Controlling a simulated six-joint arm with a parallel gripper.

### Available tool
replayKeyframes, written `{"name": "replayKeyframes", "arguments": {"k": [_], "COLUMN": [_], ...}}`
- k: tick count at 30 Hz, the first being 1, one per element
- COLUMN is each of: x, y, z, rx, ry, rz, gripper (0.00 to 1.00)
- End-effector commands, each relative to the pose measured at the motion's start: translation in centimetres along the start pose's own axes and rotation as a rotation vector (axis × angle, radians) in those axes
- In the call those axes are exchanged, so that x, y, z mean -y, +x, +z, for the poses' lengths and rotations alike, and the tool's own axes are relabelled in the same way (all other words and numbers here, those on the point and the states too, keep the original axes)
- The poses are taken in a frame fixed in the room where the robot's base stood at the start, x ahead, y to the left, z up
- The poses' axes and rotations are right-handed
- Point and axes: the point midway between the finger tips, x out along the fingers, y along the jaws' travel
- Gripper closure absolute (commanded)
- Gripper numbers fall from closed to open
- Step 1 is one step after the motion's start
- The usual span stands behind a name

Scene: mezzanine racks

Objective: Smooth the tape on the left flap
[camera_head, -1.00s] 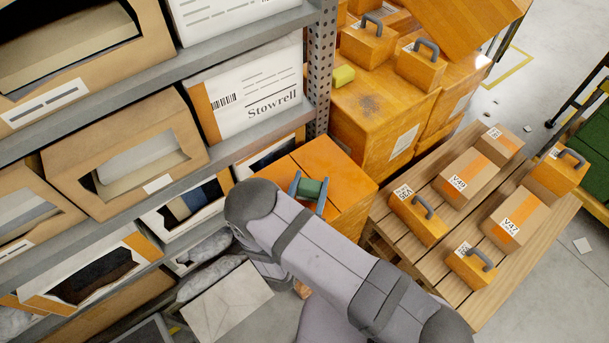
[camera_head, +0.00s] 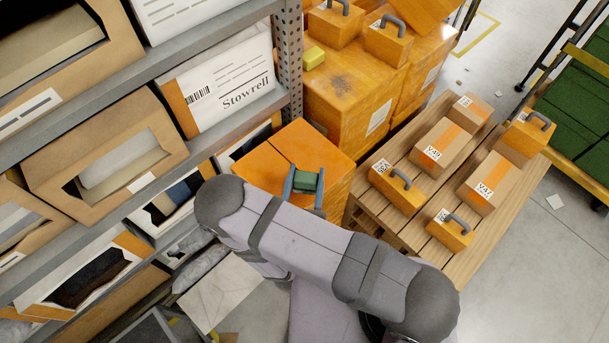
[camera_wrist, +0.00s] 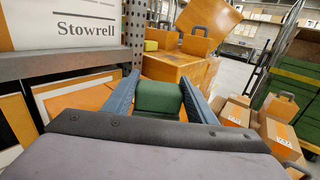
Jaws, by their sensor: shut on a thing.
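An orange box (camera_head: 262,163) stands beside the rack, its top crossed by a dark seam. The part left of the seam appears to be the left flap; I cannot make out a separate strip of tape on it. My gripper (camera_head: 306,182) is over the right part of the top, shut on a green block (camera_head: 305,180). In the wrist view the green block (camera_wrist: 158,98) sits between the two blue-grey fingers of my gripper (camera_wrist: 158,92). The block hides the surface behind it, and I cannot tell whether it touches the box.
A grey metal rack (camera_head: 290,55) with cartons is at left. Stacked orange boxes (camera_head: 355,88), with a yellow-green block (camera_head: 314,57) on top, stand behind. A slatted wooden pallet (camera_head: 398,228) with handled blocks and small cartons is close on the right.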

Motion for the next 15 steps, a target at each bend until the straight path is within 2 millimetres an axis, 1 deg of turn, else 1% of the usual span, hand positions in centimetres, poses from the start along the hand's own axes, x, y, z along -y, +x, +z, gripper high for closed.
{"name": "replayKeyframes", "arguments": {"k": [1, 3, 12, 15], "x": [0.0, 0.0, 0.0, 0.0], "y": [0.0, 0.0, 0.0, 0.0], "z": [0.9, 1.6, 4.2, 4.7], "rx": [0.001, 0.001, 0.001, 0.002], "ry": [0.000, 0.000, 0.000, 0.000], "rz": [0.000, 0.000, 0.000, 0.000], "gripper": [0.72, 0.72, 0.72, 0.72]}}
